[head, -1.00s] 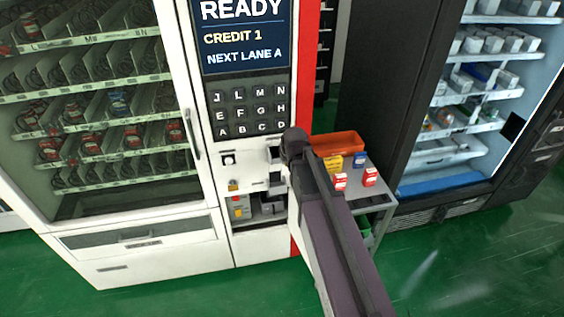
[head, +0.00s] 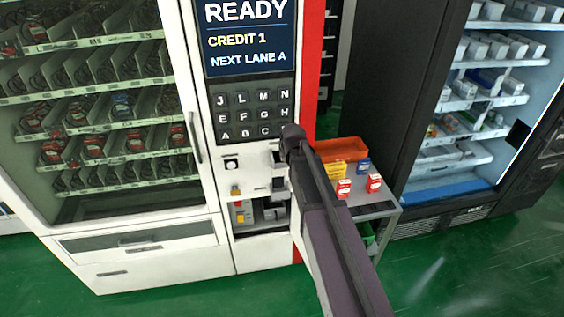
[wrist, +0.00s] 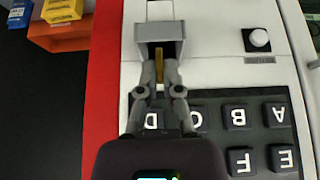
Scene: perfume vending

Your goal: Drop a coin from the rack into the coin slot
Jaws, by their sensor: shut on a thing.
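In the wrist view my gripper (wrist: 159,74) is shut on a gold coin (wrist: 158,68), seen edge-on as a thin strip between the fingertips. The coin's far end is at the grey hood of the coin slot (wrist: 158,28) on the white machine front; I cannot tell whether it has entered. In the head view my arm hides the gripper and coin. I cannot make out the coin rack in either view.
A keypad (head: 253,115) lies below the screen, and a round button (wrist: 258,38) is beside the slot. To the right, a small table (head: 375,208) holds an orange tray (head: 340,149) and several small boxes. A dark cabinet (head: 400,75) stands beyond it.

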